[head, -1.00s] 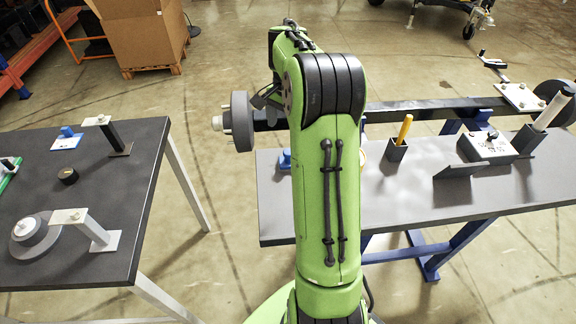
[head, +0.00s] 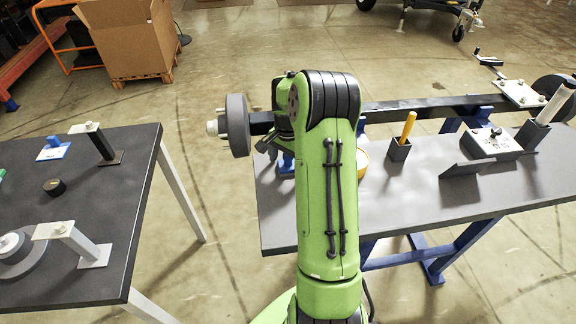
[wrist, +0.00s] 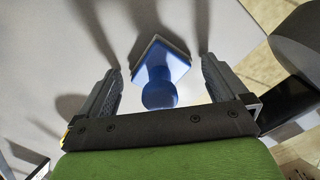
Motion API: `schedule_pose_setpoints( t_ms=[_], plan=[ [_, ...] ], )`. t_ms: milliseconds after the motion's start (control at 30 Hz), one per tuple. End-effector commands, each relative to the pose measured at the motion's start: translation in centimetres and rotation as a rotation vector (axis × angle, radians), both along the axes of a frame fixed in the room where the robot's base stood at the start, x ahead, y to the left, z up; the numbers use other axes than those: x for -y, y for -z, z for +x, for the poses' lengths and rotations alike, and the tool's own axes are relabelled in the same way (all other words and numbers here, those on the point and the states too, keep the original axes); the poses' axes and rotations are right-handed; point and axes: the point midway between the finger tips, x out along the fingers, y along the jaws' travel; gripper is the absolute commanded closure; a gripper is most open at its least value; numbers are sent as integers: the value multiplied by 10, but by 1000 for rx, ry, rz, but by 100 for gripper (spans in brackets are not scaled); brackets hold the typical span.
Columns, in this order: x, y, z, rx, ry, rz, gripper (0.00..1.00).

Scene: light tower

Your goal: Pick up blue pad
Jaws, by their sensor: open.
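A blue pad with a round blue knob shows in the wrist view (wrist: 160,72), between the fingers of my gripper (wrist: 162,66). Its far edge is pale. The fingers stand apart on either side of it without visible contact. My gripper (head: 266,146) is small and partly hidden there, beside the pad. A second blue pad (head: 53,148) with an upright knob lies on a white plate on the left table.
The right table (head: 420,205) holds a cup with a yellow-handled tool (head: 400,150) and a grey box (head: 490,142). A dark beam (head: 420,106) with a wheel hub (head: 237,125) runs along its back, close to my gripper. A floor gap separates the left table (head: 100,230).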

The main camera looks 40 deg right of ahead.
Motion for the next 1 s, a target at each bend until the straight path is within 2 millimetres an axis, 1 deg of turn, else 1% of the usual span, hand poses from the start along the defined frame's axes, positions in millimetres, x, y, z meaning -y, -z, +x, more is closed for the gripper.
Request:
schedule_pose_setpoints(
  t_ms=[33,300,367,533,633,667,767,800,900,1000],
  plan=[
    [0,0,0,0,0,0,2],
    [0,-1,0,0,0,0,43],
    [0,-1,0,0,0,0,50],
    [0,-1,0,0,-1,0,50],
    [0,-10,0,1,-1,-1,50],
    [0,-16,1,3,0,-3,50],
    [1,-42,1,4,-1,-3,50],
    [0,-53,1,5,-2,-4,50],
    [0,-78,1,4,-2,-3,50],
    [0,-94,1,1,-2,-2,50]
  ],
)
